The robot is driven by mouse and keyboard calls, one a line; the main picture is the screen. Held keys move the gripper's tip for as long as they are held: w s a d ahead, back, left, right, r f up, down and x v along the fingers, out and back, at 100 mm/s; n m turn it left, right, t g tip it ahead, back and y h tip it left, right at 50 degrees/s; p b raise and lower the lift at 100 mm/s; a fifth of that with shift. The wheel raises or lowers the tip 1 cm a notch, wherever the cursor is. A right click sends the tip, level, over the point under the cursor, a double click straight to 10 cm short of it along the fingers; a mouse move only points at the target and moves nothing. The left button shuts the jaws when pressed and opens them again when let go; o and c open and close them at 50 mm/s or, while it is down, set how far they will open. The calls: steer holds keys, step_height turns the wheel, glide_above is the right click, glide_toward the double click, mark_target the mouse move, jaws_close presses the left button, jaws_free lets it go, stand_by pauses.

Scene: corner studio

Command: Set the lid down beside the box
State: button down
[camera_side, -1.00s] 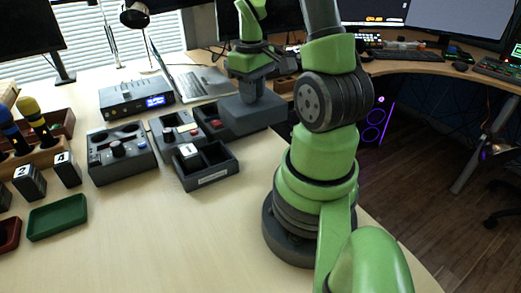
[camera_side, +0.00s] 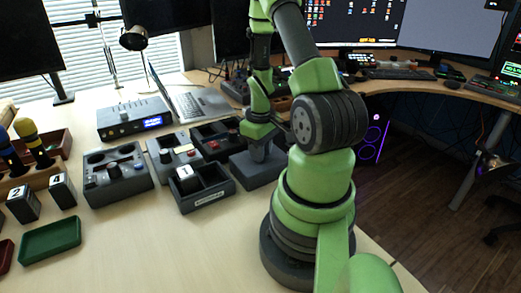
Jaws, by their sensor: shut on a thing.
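The lid (camera_side: 251,173) is a dark grey rectangular slab at the right of the open dark box (camera_side: 206,151), which has a red thing inside. My gripper (camera_side: 260,148) points down and is shut on the lid's top. The lid looks level and is at or very near the tabletop; I cannot tell whether it touches. Its right end is partly hidden behind my arm. The gap between lid and box is narrow.
A labelled two-compartment bin (camera_side: 211,198) stands in front, close to the lid's left. A control box with knobs (camera_side: 118,178), a green tray (camera_side: 50,240) and a laptop (camera_side: 196,103) stand farther left and back. The front of the table is clear.

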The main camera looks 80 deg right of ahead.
steer(key=c, duration=1)
jaws_free()
steer(key=shift+f, duration=0.1)
step_height(320, 180, up, 12)
steer(key=w+a+r+t+h, duration=0.1)
steer(key=w+a+r+t, duration=0.3)
steer(key=a+r, duration=0.5)
steer(key=s+a+r+t+y, duration=0.1)
steer(key=a, duration=0.3)
steer(key=s+a+r+t+y, duration=0.1)
steer(key=a+r, duration=0.1)
steer(key=a, duration=0.3)
steer(key=s+a+r+t+y, duration=0.1)
steer(key=a+r, duration=0.1)
steer(key=a, duration=0.3)
steer(key=shift+s+a+r, duration=0.1)
steer(key=shift+r, duration=0.15)
